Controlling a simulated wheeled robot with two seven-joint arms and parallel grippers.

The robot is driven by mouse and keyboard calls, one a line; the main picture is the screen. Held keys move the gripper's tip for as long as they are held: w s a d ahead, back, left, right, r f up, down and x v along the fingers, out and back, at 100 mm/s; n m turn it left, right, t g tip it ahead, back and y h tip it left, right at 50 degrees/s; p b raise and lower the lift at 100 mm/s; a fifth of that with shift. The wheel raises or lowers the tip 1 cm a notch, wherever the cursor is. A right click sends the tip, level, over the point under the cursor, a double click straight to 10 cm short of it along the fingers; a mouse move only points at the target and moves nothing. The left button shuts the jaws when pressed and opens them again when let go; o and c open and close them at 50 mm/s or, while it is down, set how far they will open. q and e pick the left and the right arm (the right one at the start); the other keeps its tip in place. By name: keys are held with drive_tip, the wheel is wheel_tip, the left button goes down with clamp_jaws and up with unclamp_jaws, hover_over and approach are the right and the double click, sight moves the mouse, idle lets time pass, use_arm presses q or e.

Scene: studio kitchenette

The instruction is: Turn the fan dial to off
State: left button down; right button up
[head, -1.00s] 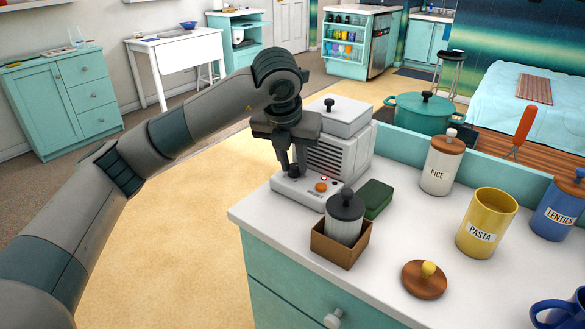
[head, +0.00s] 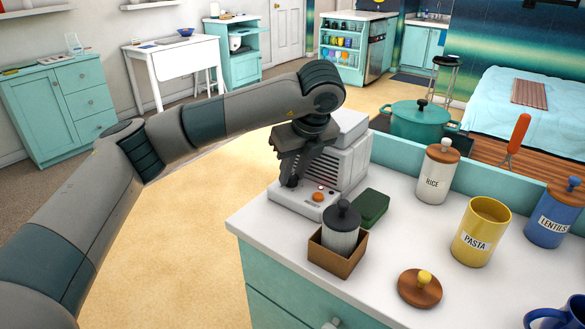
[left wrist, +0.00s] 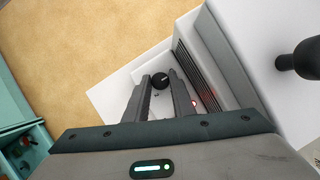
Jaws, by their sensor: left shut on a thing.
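The fan (head: 345,165) is a white, box-shaped appliance with dark side vents, standing at the counter's far left corner. Its low front base carries a small black dial (head: 292,182) and an orange button (head: 318,197). My left gripper (head: 295,175) reaches down from above with its fingers tilted, and is shut on the dial. In the left wrist view the dial (left wrist: 160,80) shows between the two fingertips (left wrist: 159,86), with a white mark on its top. A red light (left wrist: 194,103) glows on the base beside the fingers. My right gripper is not in view.
Close in front of the fan stand a lidded grey canister in a brown box (head: 337,252) and a green sponge (head: 371,207). A wooden lid (head: 420,288) and jars (head: 481,232) are farther right. The counter's left edge (head: 250,245) is near; open floor lies beyond.

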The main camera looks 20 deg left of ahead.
use_arm(q)
drive_tip(key=shift+n, duration=0.3)
drive_tip(key=c, duration=1.5)
unclamp_jaws()
drive_tip(key=v, duration=1.7)
drive_tip(key=shift+w+r+p, duration=0.1)
drive_tip(key=shift+r+p, duration=0.1)
drive_tip(key=shift+p, duration=0.1)
